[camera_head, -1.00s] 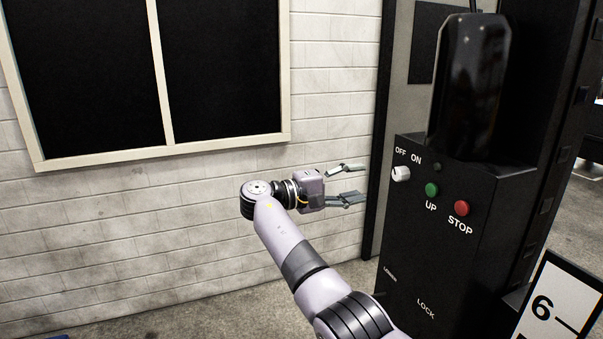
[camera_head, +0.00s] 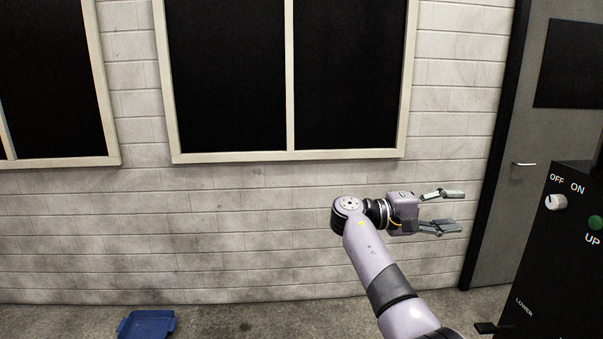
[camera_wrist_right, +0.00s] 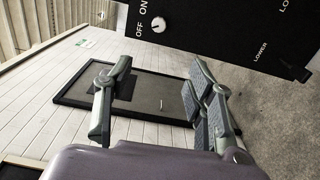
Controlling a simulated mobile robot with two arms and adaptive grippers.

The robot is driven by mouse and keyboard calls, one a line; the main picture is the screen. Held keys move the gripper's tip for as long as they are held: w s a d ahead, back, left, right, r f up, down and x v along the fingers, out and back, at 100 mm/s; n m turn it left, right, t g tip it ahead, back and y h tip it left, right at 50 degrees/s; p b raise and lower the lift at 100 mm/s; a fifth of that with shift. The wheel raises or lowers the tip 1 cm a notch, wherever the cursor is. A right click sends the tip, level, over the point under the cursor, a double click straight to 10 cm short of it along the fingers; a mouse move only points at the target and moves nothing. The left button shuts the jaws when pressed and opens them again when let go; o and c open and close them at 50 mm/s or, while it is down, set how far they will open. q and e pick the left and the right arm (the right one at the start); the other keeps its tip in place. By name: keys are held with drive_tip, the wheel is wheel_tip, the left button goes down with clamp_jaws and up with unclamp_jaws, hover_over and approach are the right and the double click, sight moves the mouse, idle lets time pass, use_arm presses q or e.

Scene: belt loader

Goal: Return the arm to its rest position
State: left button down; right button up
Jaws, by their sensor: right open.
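My right arm comes up from the lower right of the head view. Its gripper (camera_head: 447,211) points right, fingers spread, with nothing between them. In the right wrist view the gripper (camera_wrist_right: 160,97) is also open and empty, with the door and floor showing between and beyond its fingers. The gripper is apart from the black control box (camera_head: 553,255), which stands to its right in the head view. My left gripper is not in view.
The control box has a white OFF/ON knob (camera_head: 556,202) and a green UP button (camera_head: 595,222). A grey door (camera_head: 512,215) stands behind it. A white brick wall (camera_head: 200,230) with dark windows fills the back. A blue bin (camera_head: 147,324) sits on the floor.

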wheel_tip(320, 180, down, 28)
drive_tip(key=w+n+t+y, duration=0.1)
drive_tip(key=n+t+y, duration=0.3)
drive_tip(key=n+y, duration=0.15)
drive_tip(key=s+a+f+n+y, duration=0.15)
drive_tip(key=s+f, duration=0.25)
drive_tip(key=f, duration=0.6)
drive_tip(key=s+f+g+y, duration=0.15)
drive_tip(key=s+f, duration=0.35)
drive_tip(key=f, duration=0.5)
drive_tip(key=s+a+f+n+y, duration=0.15)
drive_tip(key=s+f, duration=0.25)
drive_tip(key=f, duration=0.5)
drive_tip(key=s+a+f+m+g+y, duration=0.1)
drive_tip(key=s+a+f+y, duration=0.1)
drive_tip(key=s+f, duration=0.65)
drive_tip(key=s+a+f+m+g+y+b, duration=0.15)
drive_tip(key=s+f, duration=0.45)
drive_tip(key=s, duration=0.6)
drive_tip(key=s+a+f+m+y, duration=0.1)
drive_tip(key=s+f+y, duration=0.2)
drive_tip(key=s+f, duration=0.55)
drive_tip(key=s+f+m+y, duration=0.1)
drive_tip(key=s+m, duration=0.2)
drive_tip(key=s, duration=1.6)
drive_tip(key=shift+a+f+m, duration=0.2)
drive_tip(key=shift+a+m, duration=0.05)
drive_tip(key=shift+m, duration=0.05)
drive_tip(key=shift+y, duration=0.25)
